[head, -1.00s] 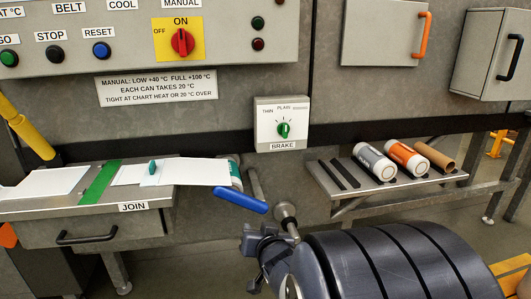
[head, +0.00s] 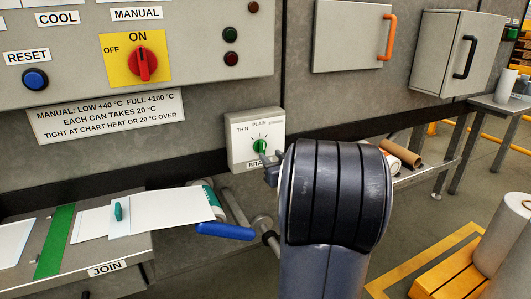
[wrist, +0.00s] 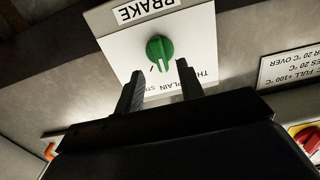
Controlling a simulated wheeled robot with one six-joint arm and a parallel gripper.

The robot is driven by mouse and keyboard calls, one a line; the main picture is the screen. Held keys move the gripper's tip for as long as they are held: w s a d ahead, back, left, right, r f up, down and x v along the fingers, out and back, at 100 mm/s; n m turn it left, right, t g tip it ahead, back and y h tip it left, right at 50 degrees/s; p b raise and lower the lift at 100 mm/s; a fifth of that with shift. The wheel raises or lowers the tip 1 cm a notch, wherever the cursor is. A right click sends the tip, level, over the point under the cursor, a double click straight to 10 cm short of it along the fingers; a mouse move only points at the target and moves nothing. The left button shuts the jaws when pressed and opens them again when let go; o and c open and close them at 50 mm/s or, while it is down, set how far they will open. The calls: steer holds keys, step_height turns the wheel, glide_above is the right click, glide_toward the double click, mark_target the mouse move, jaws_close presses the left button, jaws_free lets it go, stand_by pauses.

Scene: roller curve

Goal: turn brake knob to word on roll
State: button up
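The brake knob (head: 259,146) is green, on a white dial plate (head: 270,127) on the grey brake box (head: 239,128). THIN is at left and PLAIN at the top; the third word at right is too small to read. The wrist view shows the knob (wrist: 160,50) upside down, its pale mark towards PLAIN. My gripper (wrist: 161,68) is open, its fingers apart and empty, in front of the dial just short of the knob. A teal-banded roll (head: 212,198) lies at the white sheet's end; I cannot read a word on it.
The red ON/OFF switch (head: 143,64) is up left.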

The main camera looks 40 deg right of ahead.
mark_target(264, 149)
steer(key=shift+x, duration=2.35)
jaws_close()
